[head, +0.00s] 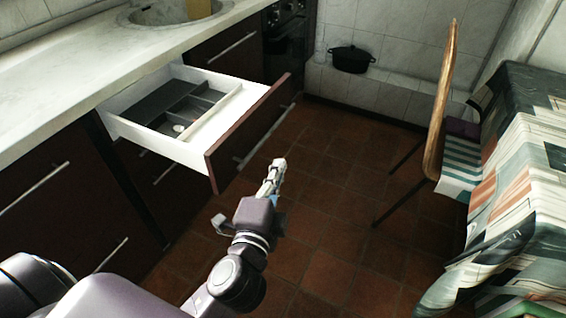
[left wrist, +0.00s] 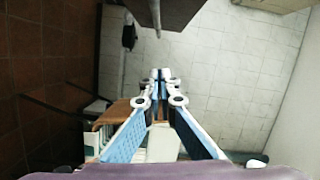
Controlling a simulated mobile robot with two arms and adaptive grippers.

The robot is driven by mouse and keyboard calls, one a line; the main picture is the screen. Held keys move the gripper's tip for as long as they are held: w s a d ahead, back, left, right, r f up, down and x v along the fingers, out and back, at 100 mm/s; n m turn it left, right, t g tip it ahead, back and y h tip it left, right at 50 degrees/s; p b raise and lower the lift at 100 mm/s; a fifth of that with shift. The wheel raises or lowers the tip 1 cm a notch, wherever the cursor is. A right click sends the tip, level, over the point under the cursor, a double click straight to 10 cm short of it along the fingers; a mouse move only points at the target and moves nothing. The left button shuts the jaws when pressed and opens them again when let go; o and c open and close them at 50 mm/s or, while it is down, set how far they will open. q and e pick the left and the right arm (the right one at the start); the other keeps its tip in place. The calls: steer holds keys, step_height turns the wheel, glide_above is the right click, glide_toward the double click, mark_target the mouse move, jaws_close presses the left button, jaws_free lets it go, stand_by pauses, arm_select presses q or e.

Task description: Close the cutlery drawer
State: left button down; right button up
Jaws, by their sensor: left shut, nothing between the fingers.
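The cutlery drawer (head: 258,125) stands pulled well out of the counter in the head view. It has a dark red-brown front, white sides and a grey divided insert (head: 180,103). My left gripper (head: 278,165) is in front of the drawer, to the right of its front panel in the picture, and appears apart from it. In the left wrist view the left gripper (left wrist: 161,75) has its fingertips together with nothing between them. A dark panel edge shows at the top of that view; I cannot tell whether it is the drawer. My right gripper is in neither view.
The pale countertop (head: 95,75) with a round sink (head: 170,12) runs along the left. A chair (head: 445,110) and a table with a patterned cloth (head: 525,160) stand at the right. A black pot (head: 351,59) is by the back wall. Tiled floor (head: 330,200) lies clear between.

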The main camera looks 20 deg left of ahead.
arm_select(q)
steer(key=w+a+f, duration=0.1)
steer(key=w+a, duration=0.4)
steer(key=w, duration=0.5)
steer(key=shift+a+f, duration=0.2)
steer(key=shift+a, duration=0.05)
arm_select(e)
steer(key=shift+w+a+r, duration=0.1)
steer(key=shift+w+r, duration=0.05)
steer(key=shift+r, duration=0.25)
arm_select(q)
steer(key=shift+a, duration=0.15)
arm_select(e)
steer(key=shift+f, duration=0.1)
